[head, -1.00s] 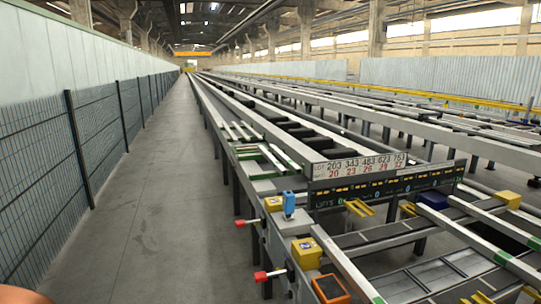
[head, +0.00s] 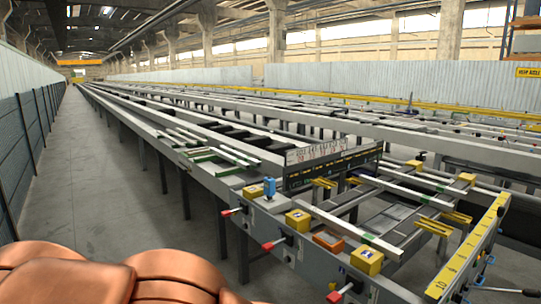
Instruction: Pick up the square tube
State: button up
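Several pale straight bars (head: 238,154) with green ends lie on the near side of the long runout table (head: 215,186), left of the sign board. More pale bars (head: 345,229) with green parts lie across the table's near end. At this size I cannot tell which of them, if any, is the square tube. My gripper is not in view. Copper-coloured rounded parts, which look like my own arm, fill the bottom left and hide the floor and part of the table's side there.
A sign board (head: 332,164) with numbers stands on the table. Yellow blocks (head: 297,220), a blue block (head: 269,187) and red-tipped levers (head: 272,244) line the near edge. A yellow numbered bar (head: 468,248) stands at right. The grey aisle (head: 85,180) beside the left fence looks clear.

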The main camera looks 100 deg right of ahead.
aim_at(239, 163)
jog(key=z, duration=1.05)
jog(key=i, duration=1)
jog(key=z, duration=1.6)
jog(key=i, duration=1.8)
jog(key=z, duration=0.75)
jog(key=i, duration=0.8)
jog(key=z, duration=0.2)
